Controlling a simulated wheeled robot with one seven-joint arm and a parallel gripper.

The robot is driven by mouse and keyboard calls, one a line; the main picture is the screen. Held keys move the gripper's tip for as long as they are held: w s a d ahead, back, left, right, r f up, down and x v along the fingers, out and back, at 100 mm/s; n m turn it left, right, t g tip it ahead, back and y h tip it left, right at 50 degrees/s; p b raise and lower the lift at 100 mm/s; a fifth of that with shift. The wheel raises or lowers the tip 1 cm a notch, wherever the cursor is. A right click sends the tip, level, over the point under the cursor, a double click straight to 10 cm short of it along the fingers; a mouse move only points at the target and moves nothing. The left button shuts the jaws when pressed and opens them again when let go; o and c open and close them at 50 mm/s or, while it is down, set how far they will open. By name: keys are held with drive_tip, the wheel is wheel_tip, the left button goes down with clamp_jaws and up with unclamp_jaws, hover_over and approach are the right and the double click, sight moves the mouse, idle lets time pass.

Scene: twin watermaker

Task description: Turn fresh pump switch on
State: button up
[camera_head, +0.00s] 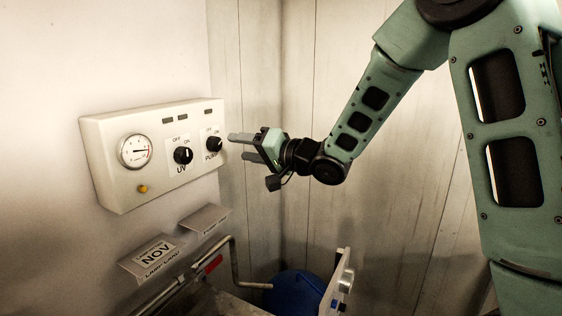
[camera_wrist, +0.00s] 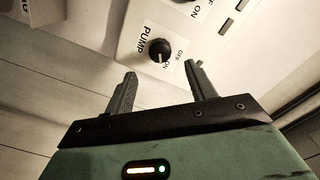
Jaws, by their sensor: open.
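A white control box (camera_head: 150,185) is on the left wall. Its rightmost black knob (camera_head: 214,144) is labelled PUMP, with OFF and ON marks; the word "fresh" is not readable. My gripper (camera_head: 238,147) is open and empty just right of this knob, its fingers pointing left at it. In the wrist view the PUMP knob (camera_wrist: 160,50) appears between and beyond the two fingertips (camera_wrist: 161,70), seemingly apart from them. A white mark on the knob lies on the side near the word ON, but its exact setting is hard to tell.
Left of the PUMP knob are a UV knob (camera_head: 183,156) and a round gauge (camera_head: 136,151). Labelled plates (camera_head: 152,259) jut out below the box. Lower are a bent metal pipe (camera_head: 234,262), a blue barrel (camera_head: 293,293) and a small panel (camera_head: 338,284). The space around the gripper looks clear.

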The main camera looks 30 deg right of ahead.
drive_tip(key=b+v, duration=0.2)
drive_tip(key=v, duration=0.8)
drive_tip(key=shift+s+d, duration=0.15)
drive_tip(key=shift+s, duration=0.05)
drive_tip(key=s+a+f+n+g+h+b, duration=0.1)
drive_tip(key=s+a+f+n+g+h, duration=0.15)
drive_tip(key=a+f, duration=0.4)
drive_tip(key=s+a+f+n+g+h+b, duration=0.2)
drive_tip(key=s+a+f+g+h, duration=0.25)
drive_tip(key=f, duration=0.35)
drive_tip(key=s+a+f+n+g, duration=0.1)
drive_tip(key=s+f+n+g, duration=0.1)
drive_tip(key=s, duration=0.5)
drive_tip(key=s+a+f+n+g+h, duration=0.1)
drive_tip(key=s+a+f+n+g, duration=0.1)
drive_tip(key=s, duration=0.4)
drive_tip(key=s+a+f+n+g+b, duration=0.1)
drive_tip(key=s+a+f+n+g, duration=0.1)
drive_tip(key=s, duration=0.5)
drive_tip(key=shift+s+f+n+g+h, duration=0.3)
drive_tip(key=shift+f+n+g+h, duration=0.15)
drive_tip(key=shift+f+g, duration=0.35)
drive_tip(key=shift+s+r, duration=0.1)
drive_tip(key=shift+s, duration=0.15)
drive_tip(key=shift+c, duration=0.4)
